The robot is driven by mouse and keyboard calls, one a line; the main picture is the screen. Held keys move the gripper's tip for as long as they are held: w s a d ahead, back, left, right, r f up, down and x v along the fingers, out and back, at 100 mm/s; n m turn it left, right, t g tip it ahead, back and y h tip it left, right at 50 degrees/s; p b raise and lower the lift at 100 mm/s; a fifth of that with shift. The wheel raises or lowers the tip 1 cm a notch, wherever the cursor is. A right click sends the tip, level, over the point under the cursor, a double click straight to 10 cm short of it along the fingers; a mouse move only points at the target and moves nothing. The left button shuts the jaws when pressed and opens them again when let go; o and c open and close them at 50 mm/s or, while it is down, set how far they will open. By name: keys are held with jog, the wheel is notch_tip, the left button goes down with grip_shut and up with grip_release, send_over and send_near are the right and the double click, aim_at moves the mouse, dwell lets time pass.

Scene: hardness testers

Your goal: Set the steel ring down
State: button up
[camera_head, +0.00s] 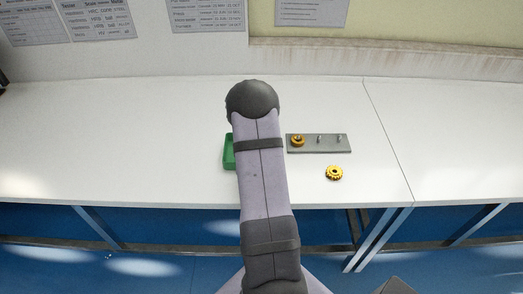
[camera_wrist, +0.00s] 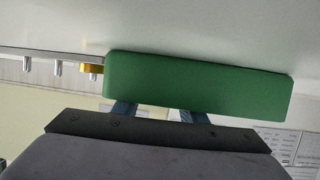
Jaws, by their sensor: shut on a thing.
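My gripper (camera_wrist: 160,113) shows in the wrist view as two dark fingers, set apart, whose tips are hidden behind the green tray (camera_wrist: 200,88). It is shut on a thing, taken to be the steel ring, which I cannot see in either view. In the head view my arm covers the gripper and most of the green tray (camera_head: 229,152), whose left side shows beside the arm. Whether the ring touches the tray or its floor cannot be seen.
A grey plate (camera_head: 330,149) with upright pegs stands right of my arm, a yellow toothed ring (camera_head: 297,141) at its left peg. Another yellow toothed ring (camera_head: 334,173) lies on the white table (camera_head: 120,140) in front. The table's left side is clear.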

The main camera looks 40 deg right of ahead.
jog(key=o, duration=1.2)
jog(key=shift+s+a+f, duration=0.15)
jog(key=shift+a+f, duration=0.05)
jog(key=shift+f, duration=0.3)
jog(key=shift+s+a+f, duration=0.15)
jog(key=shift+f, duration=0.3)
jog(key=shift+s+d, duration=0.1)
jog(key=shift+d, duration=0.05)
jog(key=shift+d+r+p, duration=0.1)
jog(key=shift+r+p, duration=0.4)
jog(key=shift+p, duration=0.1)
jog(key=v, duration=0.2)
jog(key=p+v, duration=0.1)
jog(key=v, duration=0.2)
jog(key=r+p+v, duration=0.1)
jog(key=v, duration=0.1)
jog(key=shift+r, duration=0.25)
jog(key=p+v, duration=0.2)
jog(key=p, duration=0.2)
jog(key=shift+a+r+p, duration=0.1)
jog(key=shift+a+p, duration=0.15)
jog(key=shift+p, duration=0.05)
jog(key=shift+p+v, duration=0.85)
jog(key=shift+p, duration=0.15)
